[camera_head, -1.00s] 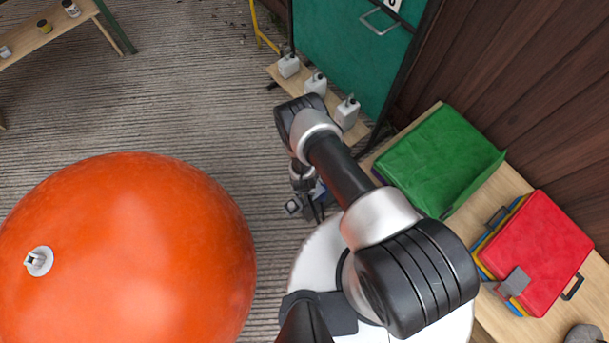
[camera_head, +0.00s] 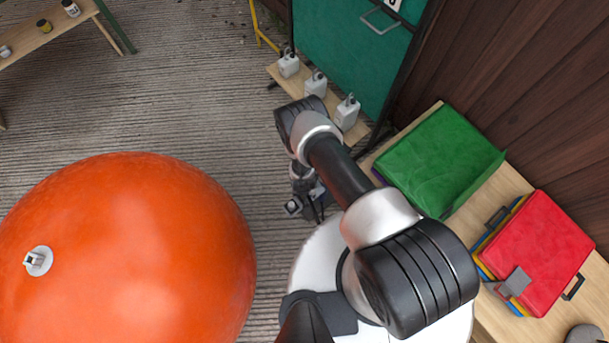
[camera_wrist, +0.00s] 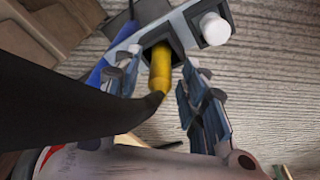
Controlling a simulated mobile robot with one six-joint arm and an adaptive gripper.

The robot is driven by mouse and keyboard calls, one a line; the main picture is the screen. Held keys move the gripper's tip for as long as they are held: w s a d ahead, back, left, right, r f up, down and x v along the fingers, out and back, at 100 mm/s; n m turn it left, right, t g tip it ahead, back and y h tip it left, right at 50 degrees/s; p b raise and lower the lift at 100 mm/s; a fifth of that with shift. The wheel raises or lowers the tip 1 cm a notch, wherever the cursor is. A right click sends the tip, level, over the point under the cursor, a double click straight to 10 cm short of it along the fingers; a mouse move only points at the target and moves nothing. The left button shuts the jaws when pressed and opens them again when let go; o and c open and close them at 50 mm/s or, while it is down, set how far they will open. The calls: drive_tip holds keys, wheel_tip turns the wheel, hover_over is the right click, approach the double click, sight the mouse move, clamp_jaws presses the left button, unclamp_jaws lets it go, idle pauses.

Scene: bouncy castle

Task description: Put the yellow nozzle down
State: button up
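The yellow nozzle (camera_wrist: 160,68) shows in the wrist view at the end of a thick black hose. Its far end reaches into the dark opening of a grey holder (camera_wrist: 182,28) with a white knob. My gripper (camera_wrist: 162,72) is around the nozzle with its fingers apart. The right finger stands clear of the nozzle, with a gap between them. The left finger is partly hidden behind the hose, so I cannot tell whether it touches. In the head view my gripper (camera_head: 314,205) is small and partly hidden by my arm, beside the grey holder (camera_head: 294,206). The nozzle cannot be made out there.
A large orange ball (camera_head: 130,250) fills the lower left. White bottles (camera_head: 347,112) stand on a low plank by a green board (camera_head: 350,50). A bench at right holds a green case (camera_head: 440,160) and a red case (camera_head: 535,250).

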wheel_tip(320, 180, up, 12)
drive_tip(key=s+p, duration=0.2)
drive_tip(key=p, duration=0.4)
drive_tip(key=w+a+r, duration=0.1)
drive_tip(key=w+r, duration=0.4)
drive_tip(key=r, duration=0.5)
drive_tip(key=w+r+y, duration=0.1)
drive_tip(key=w+r, duration=0.4)
drive_tip(key=r, duration=0.6)
drive_tip(key=w+a+r, duration=0.1)
drive_tip(key=w+r, duration=0.3)
drive_tip(key=r, duration=0.6)
drive_tip(key=s+d+r+n+t, duration=0.1)
drive_tip(key=s+d+r, duration=0.15)
drive_tip(key=r, duration=0.65)
drive_tip(key=s+d+r, duration=0.2)
drive_tip(key=s+r, duration=0.1)
drive_tip(key=r, duration=0.6)
drive_tip(key=s+d+r+n+t, duration=0.1)
drive_tip(key=s+d+r, duration=0.2)
drive_tip(key=r, duration=0.6)
drive_tip(key=s+d+r, duration=0.2)
drive_tip(key=s+r, duration=0.2)
drive_tip(key=s, duration=0.4)
drive_tip(key=s+d+r, duration=0.3)
drive_tip(key=s+r, duration=0.1)
drive_tip(key=s, duration=0.5)
drive_tip(key=shift+d+r+t+h+b, duration=0.2)
drive_tip(key=shift+r+t+h+b, duration=0.1)
drive_tip(key=shift+t, duration=0.1)
